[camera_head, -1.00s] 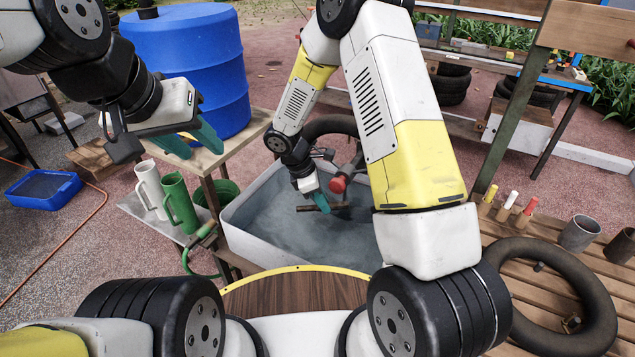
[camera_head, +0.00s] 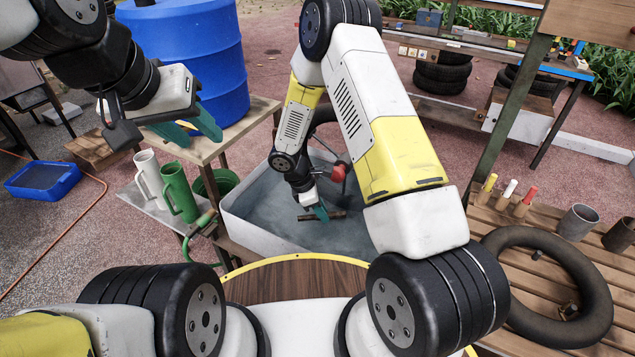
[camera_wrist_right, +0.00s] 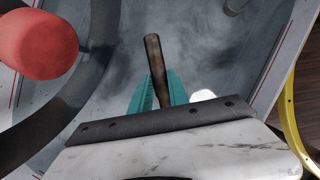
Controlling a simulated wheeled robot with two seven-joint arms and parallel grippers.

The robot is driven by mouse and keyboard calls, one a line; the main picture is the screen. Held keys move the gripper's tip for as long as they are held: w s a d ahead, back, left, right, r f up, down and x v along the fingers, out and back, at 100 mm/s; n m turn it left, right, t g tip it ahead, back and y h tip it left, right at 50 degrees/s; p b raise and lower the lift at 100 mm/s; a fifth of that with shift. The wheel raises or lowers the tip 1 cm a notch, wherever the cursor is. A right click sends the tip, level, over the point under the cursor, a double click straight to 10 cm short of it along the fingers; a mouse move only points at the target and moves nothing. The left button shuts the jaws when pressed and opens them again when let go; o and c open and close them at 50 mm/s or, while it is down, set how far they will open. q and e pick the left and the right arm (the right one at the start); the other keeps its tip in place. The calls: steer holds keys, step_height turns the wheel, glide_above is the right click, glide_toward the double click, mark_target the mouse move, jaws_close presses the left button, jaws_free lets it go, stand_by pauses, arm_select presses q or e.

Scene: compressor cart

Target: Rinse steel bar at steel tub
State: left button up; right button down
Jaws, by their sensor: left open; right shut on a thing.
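The steel tub (camera_head: 240,222) is a pale, rectangular basin holding grey water, in the middle of the head view. My right gripper (camera_head: 321,213) reaches down inside it, its teal fingers shut on the steel bar (camera_head: 336,215). The bar looks brown and dull and lies roughly level across the fingers at about the water surface; I cannot tell how far it is under. In the right wrist view the bar (camera_wrist_right: 153,62) sticks out beyond the teal fingertips (camera_wrist_right: 160,90). My left gripper (camera_head: 203,138) is open and empty above the wooden stand, near the blue barrel.
A red knob (camera_head: 338,172) on a fixture stands over the tub, close to my right gripper; it looms in the wrist view (camera_wrist_right: 38,45). White (camera_head: 148,180) and green (camera_head: 179,193) jugs stand left of the tub. A black tube ring (camera_head: 548,290) lies on the right bench.

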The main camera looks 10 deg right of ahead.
steer(key=shift+f, duration=2.15)
stand_by(1.0)
steer(key=shift+r, duration=6.2)
steer(key=shift+r, duration=2)
